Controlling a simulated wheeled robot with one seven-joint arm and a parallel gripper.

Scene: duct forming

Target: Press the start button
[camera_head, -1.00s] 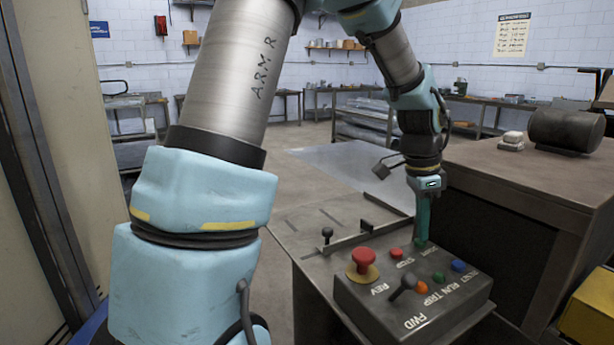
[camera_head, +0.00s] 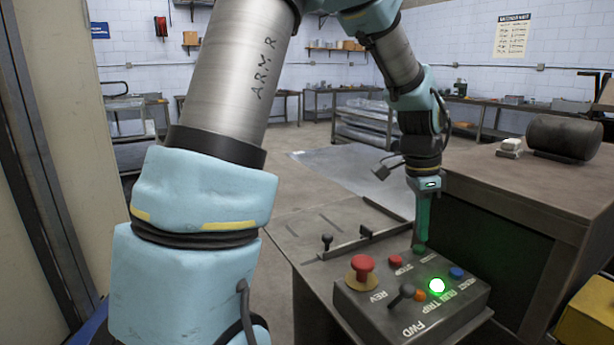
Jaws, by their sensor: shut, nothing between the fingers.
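The control box (camera_head: 380,321) stands on the near part of the metal bench. My gripper (camera_head: 421,243) points straight down at its back edge with the fingers together. The green start button (camera_head: 419,249) is directly under my fingertips and partly hidden by them. The tips look to be on it or just above it; I cannot tell which. The green RUN lamp (camera_head: 437,286) is brightly lit.
The box also carries a red stop button (camera_head: 395,261), a large red mushroom button (camera_head: 363,265), a black FWD/REV lever (camera_head: 403,294), an orange TRIP lamp (camera_head: 419,295) and a blue button (camera_head: 457,272). A dark workbench (camera_head: 560,205) is close on the right.

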